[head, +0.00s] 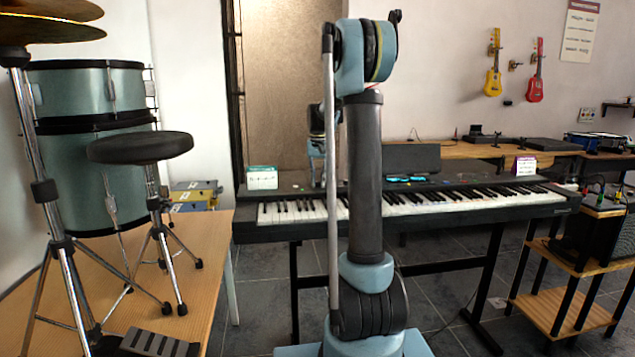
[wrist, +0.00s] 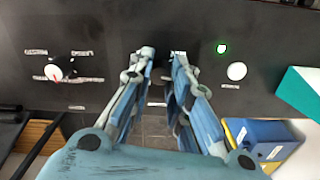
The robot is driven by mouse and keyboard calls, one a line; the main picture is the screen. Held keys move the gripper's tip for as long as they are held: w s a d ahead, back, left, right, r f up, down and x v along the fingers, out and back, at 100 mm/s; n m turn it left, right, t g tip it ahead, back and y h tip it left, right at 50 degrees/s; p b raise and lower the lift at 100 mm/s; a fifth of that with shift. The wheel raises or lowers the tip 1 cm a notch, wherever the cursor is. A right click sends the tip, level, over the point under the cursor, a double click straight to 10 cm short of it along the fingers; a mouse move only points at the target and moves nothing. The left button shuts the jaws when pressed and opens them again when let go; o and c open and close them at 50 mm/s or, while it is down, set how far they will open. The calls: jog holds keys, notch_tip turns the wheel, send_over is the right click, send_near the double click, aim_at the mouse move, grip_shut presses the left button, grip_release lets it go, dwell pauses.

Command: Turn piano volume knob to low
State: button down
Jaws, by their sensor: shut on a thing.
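The black piano (head: 410,200) stands ahead in the head view, its keys facing me. My gripper (head: 318,180) reaches down to the left part of its top panel, partly behind my arm. In the wrist view, the dark panel (wrist: 120,30) fills the top. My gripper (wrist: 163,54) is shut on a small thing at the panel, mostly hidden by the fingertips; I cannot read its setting. A white round knob (wrist: 55,72) with a red mark and small labels lies to the left, apart from the fingers. A white round part (wrist: 236,71) lies to the right, below a green-ringed light (wrist: 221,48).
A white card (head: 262,178) with a green top stands on the piano's left end. A drum set (head: 95,150) and black stool (head: 140,147) stand on a wooden platform (head: 215,235) at left. A wooden shelf stand (head: 560,290) is at right. Yellow-and-blue boxes (wrist: 262,140) lie below the panel.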

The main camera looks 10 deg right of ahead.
jog(key=m, duration=0.6)
jog(key=shift+w, duration=0.1)
jog(key=shift+m, duration=0.4)
dwell(0.3)
jog(key=c, duration=1.5)
grip_release()
jog(key=shift+o, duration=0.2)
jog(key=shift+r, duration=0.15)
notch_tip(320, 180, up, 12)
jog(key=shift+f, duration=0.2)
